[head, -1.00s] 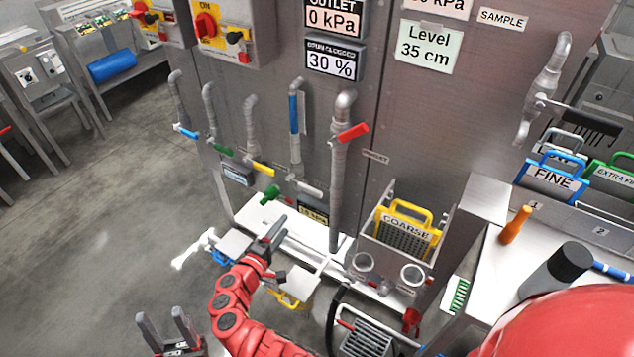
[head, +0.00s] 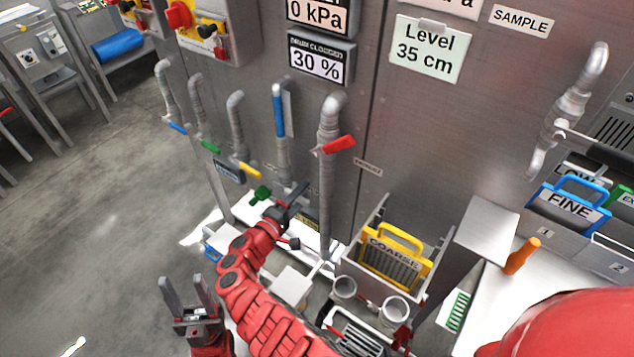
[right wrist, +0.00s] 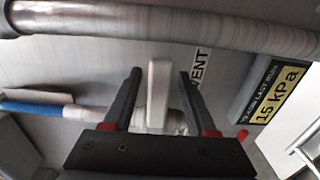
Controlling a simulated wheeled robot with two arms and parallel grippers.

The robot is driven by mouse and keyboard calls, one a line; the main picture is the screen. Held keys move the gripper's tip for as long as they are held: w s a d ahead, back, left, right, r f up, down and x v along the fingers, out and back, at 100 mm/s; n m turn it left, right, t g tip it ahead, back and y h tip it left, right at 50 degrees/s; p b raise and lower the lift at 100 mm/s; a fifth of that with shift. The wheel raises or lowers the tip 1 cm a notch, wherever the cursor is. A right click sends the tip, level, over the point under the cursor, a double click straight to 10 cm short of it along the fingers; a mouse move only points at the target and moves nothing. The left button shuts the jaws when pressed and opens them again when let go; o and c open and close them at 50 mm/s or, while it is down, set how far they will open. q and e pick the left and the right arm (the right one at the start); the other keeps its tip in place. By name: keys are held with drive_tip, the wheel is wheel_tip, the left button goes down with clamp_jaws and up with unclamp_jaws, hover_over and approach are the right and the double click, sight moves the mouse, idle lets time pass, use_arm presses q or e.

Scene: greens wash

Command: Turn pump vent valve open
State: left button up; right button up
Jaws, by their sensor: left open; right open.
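The vent valve's pale grey lever handle (right wrist: 158,92) stands between the two fingers of my right gripper (right wrist: 160,74) in the right wrist view, with a gap visible on both sides. A VENT label (right wrist: 200,68) is just beyond the right finger. In the head view my right gripper (head: 294,203) is at the low pipework in front of the grey cabinet and hides most of this handle. My right gripper is open around the handle. My left gripper (head: 187,290) is open and empty, low at the front, away from the cabinet.
A grey pipe with a red lever (head: 338,145) rises just right of my right gripper. Blue, green and yellow levers are to its left. A 15 kPa display (right wrist: 272,100) is close by. A yellow COARSE basket (head: 395,255) stands right. Floor at left is clear.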

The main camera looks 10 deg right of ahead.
drive_tip(key=shift+w+d, duration=0.5)
clamp_jaws()
idle(1.2)
